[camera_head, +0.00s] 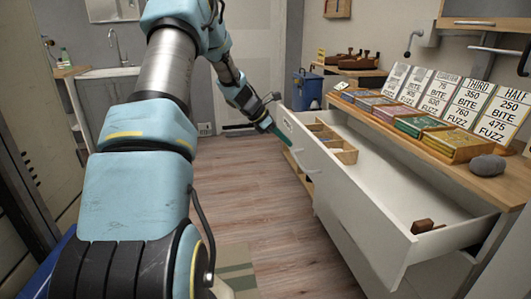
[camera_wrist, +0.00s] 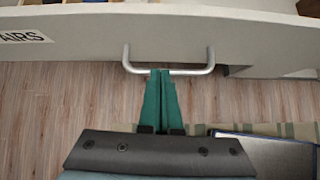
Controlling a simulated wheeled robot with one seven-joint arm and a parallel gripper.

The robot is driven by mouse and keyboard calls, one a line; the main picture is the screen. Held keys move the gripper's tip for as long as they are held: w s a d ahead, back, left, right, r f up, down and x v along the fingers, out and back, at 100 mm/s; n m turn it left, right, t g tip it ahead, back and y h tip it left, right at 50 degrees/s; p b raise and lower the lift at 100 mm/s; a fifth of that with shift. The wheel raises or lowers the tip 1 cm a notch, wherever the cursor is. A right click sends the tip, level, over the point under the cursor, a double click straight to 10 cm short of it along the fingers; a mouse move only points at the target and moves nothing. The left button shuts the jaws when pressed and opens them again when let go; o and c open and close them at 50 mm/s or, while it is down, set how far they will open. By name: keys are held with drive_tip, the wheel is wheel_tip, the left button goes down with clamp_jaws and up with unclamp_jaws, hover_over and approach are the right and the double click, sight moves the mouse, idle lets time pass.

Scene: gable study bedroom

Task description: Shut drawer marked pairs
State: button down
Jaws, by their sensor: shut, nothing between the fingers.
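The white drawer (camera_head: 340,187) stands pulled far out of the cabinet on the right in the head view. In the wrist view its front (camera_wrist: 250,40) spans the top, with a partly cut-off label (camera_wrist: 25,37) reading "AIRS" at left. A metal bar handle (camera_wrist: 170,70) sits on that front. My gripper (camera_head: 287,139) is shut and empty at the drawer front. In the wrist view its green fingertips (camera_wrist: 161,74) are together, at the middle of the handle's bar. Whether they touch it is unclear.
Inside the drawer are a wooden divider tray (camera_head: 345,155) and a small brown object (camera_head: 424,226). The wooden counter (camera_head: 485,185) above holds price cards (camera_head: 465,98), colored boxes (camera_head: 425,126) and a grey stone (camera_head: 487,165). A blue bin (camera_head: 306,88) stands beyond. Floor (camera_head: 255,200) left of the drawer is clear.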

sight(307, 159)
drive_tip(key=shift+n, duration=0.4)
drive_tip(key=x, duration=0.3)
drive_tip(key=w+x, duration=0.1)
drive_tip(key=x, duration=0.2)
drive_tip(key=w+p+x, duration=0.1)
drive_tip(key=x, duration=0.2)
drive_tip(key=shift+w+f, duration=0.15)
drive_tip(key=shift+f, duration=0.2)
